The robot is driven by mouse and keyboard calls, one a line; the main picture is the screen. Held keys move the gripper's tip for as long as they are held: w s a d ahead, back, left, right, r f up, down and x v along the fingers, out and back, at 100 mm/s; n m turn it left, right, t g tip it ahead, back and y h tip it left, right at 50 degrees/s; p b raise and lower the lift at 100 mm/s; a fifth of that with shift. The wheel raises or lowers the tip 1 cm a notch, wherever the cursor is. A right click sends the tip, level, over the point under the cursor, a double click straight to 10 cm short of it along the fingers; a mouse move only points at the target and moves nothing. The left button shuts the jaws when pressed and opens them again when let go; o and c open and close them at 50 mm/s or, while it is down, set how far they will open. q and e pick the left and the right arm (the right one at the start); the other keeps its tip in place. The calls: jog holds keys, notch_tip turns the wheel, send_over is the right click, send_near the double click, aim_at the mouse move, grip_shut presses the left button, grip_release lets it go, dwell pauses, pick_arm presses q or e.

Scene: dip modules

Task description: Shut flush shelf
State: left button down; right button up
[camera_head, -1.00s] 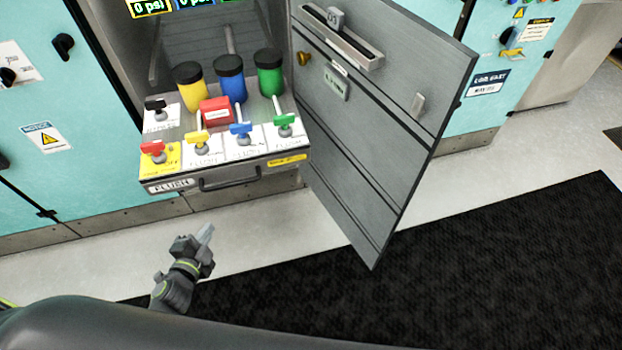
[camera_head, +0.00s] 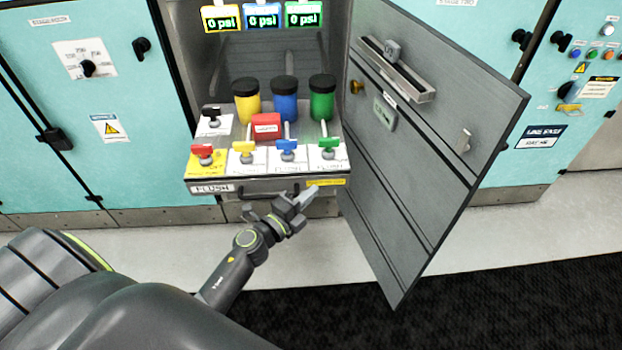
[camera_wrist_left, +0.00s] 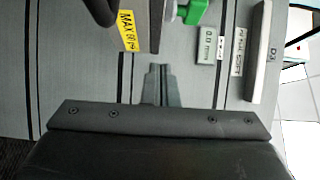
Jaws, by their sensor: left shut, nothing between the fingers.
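The flush shelf (camera_head: 215,188) is pulled out of the open cabinet. Its front carries a "FLUSH" label, a dark handle and a yellow label. On its top are red, yellow, blue and green valve handles, a black one, a red block and yellow, blue and green canisters. My left gripper (camera_head: 303,197) is shut and empty just in front of the shelf's front, near the yellow label and the right end of the handle. In the left wrist view the shut fingers (camera_wrist_left: 162,85) show below the yellow label; contact cannot be told. My right gripper is not in view.
The grey cabinet door (camera_head: 420,150) stands open to the right of the shelf. Teal cabinets (camera_head: 100,100) flank the opening. Three pressure displays (camera_head: 262,17) read 0 psi above. Pale floor and a black mat (camera_head: 480,305) lie in front.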

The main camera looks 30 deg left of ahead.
aim_at(321, 172)
pick_arm(q)
jog(key=w, duration=0.1)
jog(key=w+a, duration=0.1)
jog(key=w, duration=0.1)
jog(key=shift+w+a+f+b, duration=0.1)
jog(key=shift+w+a+b, duration=0.15)
jog(key=shift+b, duration=0.15)
jog(key=shift+w+a, duration=0.2)
jog(key=shift+w, duration=0.2)
